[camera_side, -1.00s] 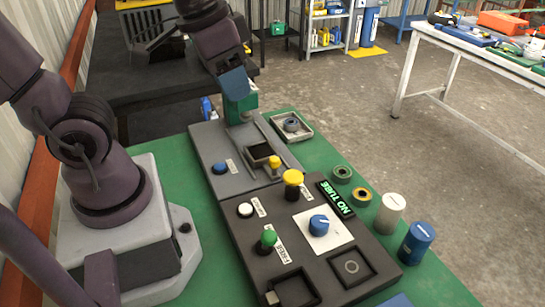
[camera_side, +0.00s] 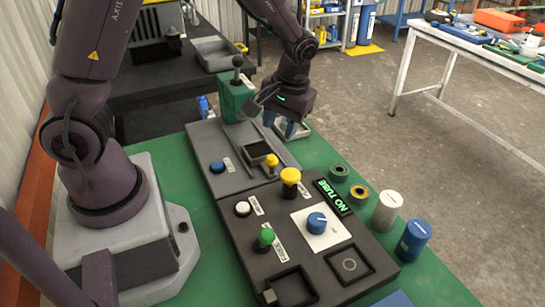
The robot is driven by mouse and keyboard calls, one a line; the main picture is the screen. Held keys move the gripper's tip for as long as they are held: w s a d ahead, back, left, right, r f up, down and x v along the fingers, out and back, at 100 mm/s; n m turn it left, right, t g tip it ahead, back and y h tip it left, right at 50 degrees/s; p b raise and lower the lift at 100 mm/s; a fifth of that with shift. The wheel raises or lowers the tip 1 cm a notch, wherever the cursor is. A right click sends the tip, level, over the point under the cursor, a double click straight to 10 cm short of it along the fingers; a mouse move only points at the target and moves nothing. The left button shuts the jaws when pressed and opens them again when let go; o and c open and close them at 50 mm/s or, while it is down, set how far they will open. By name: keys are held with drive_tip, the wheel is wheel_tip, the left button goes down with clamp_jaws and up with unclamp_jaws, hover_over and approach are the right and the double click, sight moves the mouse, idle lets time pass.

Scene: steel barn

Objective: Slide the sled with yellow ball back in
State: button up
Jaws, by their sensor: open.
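The sled (camera_side: 257,152) is a dark square plate on the rails of the grey panel. A small yellow ball (camera_side: 271,160) stands on a short post at its near right end. The sled lies toward the near end of its rails. My gripper (camera_side: 292,133) points down behind and to the right of the sled, at the small grey tray (camera_side: 305,134). It is open and clear of the yellow ball. The fingers cover most of the tray, and its contents are hidden.
A green block with a dark lever (camera_side: 237,97) stands behind the panel. A larger yellow knob (camera_side: 290,176), blue dial (camera_side: 317,221), green knob (camera_side: 266,236) and lit "NO TUBE" sign (camera_side: 333,197) occupy the near panel. White (camera_side: 388,210) and blue (camera_side: 415,240) cylinders stand at right.

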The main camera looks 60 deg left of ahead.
sight(273, 156)
drive_tip(key=f, duration=0.3)
drive_tip(key=a+f, duration=0.1)
drive_tip(key=f, duration=0.2)
drive_tip(key=s+f, duration=0.1)
drive_tip(key=f, duration=0.3)
drive_tip(key=shift+s+a+f, duration=0.1)
drive_tip(key=shift+a, duration=0.2)
